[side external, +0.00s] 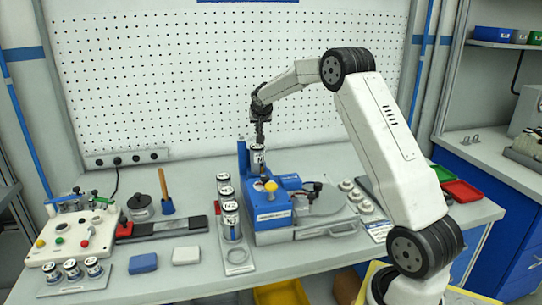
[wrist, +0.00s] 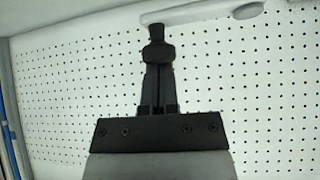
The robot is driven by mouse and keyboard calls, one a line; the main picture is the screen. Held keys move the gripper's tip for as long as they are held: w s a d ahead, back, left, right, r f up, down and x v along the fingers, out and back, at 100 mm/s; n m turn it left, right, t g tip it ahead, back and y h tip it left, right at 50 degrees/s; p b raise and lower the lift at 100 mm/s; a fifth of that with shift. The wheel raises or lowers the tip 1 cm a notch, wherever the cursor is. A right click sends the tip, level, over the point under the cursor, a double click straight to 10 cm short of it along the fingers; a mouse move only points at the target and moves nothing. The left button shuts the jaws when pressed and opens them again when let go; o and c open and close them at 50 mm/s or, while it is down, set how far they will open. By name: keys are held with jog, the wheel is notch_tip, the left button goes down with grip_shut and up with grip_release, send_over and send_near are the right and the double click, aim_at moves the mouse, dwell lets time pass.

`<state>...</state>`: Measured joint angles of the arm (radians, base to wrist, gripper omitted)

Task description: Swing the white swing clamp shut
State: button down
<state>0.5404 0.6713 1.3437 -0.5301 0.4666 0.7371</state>
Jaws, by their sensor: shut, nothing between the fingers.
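My gripper (side external: 259,138) points down over the blue machine (side external: 272,213) in the side view, just above a white-and-black labelled can (side external: 257,154). In the wrist view its fingers (wrist: 157,72) are together and hold nothing. A white bar (wrist: 195,13) with a rounded end crosses the top of the wrist view, just past the fingertips, and looks like the swing clamp. A dark tip at the fingers overlaps the bar's left end; I cannot tell whether they touch. In the side view I cannot pick out the clamp clearly, nor how far it is swung.
Labelled cans (side external: 231,222) stand left of the machine. A round grey plate (side external: 312,200) lies at its right. A white control box (side external: 72,238) stands at the far left. Red and green trays (side external: 462,191) are at the right. A pegboard (side external: 180,80) closes off the back.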

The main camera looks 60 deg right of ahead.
jog(key=s+a+m+g, duration=0.1)
jog(key=m+g, duration=0.1)
jog(key=s+a+m+g+h, duration=0.1)
jog(key=m+g, duration=0.1)
jog(key=m, duration=0.1)
jog(key=s+a+m+g+h, duration=0.1)
jog(key=m+g, duration=0.1)
jog(key=m, duration=0.1)
jog(key=shift+a, duration=0.35)
jog(key=shift+s+a, duration=0.1)
jog(key=shift+a, duration=0.35)
dwell(0.6)
jog(key=shift+s+d+r, duration=0.1)
jog(key=shift+d, duration=0.45)
jog(key=a+r, duration=0.4)
jog(key=r, duration=0.4)
jog(key=shift+w, duration=0.3)
